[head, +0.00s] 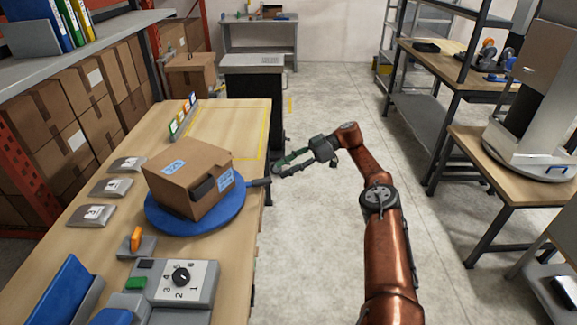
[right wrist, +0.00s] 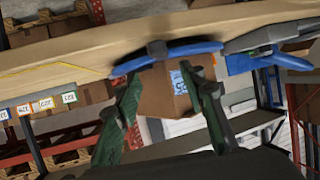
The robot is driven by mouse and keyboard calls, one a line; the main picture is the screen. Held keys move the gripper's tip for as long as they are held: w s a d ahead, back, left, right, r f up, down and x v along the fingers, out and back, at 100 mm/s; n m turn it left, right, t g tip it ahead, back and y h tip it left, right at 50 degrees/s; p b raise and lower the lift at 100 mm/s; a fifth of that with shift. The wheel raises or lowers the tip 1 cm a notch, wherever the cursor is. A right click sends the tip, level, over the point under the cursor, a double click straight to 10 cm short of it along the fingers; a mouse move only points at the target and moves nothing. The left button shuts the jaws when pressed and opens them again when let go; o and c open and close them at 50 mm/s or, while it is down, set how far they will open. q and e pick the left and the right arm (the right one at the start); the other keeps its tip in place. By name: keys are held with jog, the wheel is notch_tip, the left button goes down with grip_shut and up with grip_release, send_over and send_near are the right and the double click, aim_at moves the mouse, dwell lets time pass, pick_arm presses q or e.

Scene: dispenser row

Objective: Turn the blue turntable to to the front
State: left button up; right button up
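The blue turntable (head: 195,216) lies on the wooden table at the left, with a cardboard box (head: 183,163) on it. A short dark handle (head: 260,182) sticks out from its right edge. My right gripper (head: 277,166) is just beyond the handle, over the table's right edge. In the right wrist view, the two fingers of my right gripper (right wrist: 161,76) are spread with nothing between them. That view shows the blue turntable (right wrist: 195,47), the handle's dark end (right wrist: 157,48) and the box (right wrist: 158,92) beyond the fingers. My left gripper is out of view.
A control panel with a black dial (head: 181,276) and an orange switch (head: 136,238) stand in front of the turntable. Several grey numbered blocks (head: 108,187) lie to its left. A yellow-taped area (head: 232,125) behind it is bare.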

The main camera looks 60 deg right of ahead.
jog(key=shift+s+d+r, duration=0.25)
jog(key=shift+s+d, duration=0.15)
jog(key=shift+s, duration=0.05)
